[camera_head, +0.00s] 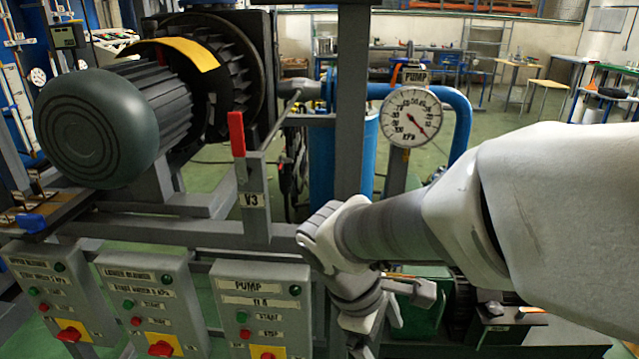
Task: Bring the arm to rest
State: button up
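My arm (395,235) reaches in from the right edge and bends down near the middle of the view. My gripper (385,330) hangs below the wrist at the lower middle, to the right of the pump control box (262,303). Its fingers are partly hidden and cut by the lower edge, so their opening cannot be made out. No held object shows.
A red-handled valve lever (237,134) marked V3 stands upright. Two more control boxes (152,302) (58,290) line the lower left. A motor (105,125) fills the upper left. Green floor (505,125) is open behind.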

jog(key=s+d+r+m+t+y+p, duration=0.2)
jog(key=r+m+p, duration=0.4)
jog(key=r, duration=0.5)
jog(key=s+d+r+m+t+y+p, duration=0.2)
jog(key=r+m+p, duration=0.4)
jog(key=r, duration=0.5)
jog(key=shift+s+d+r+t+p, duration=0.15)
jog(key=shift+s+r+t+p, duration=0.25)
jog(key=shift+s+p, duration=0.3)
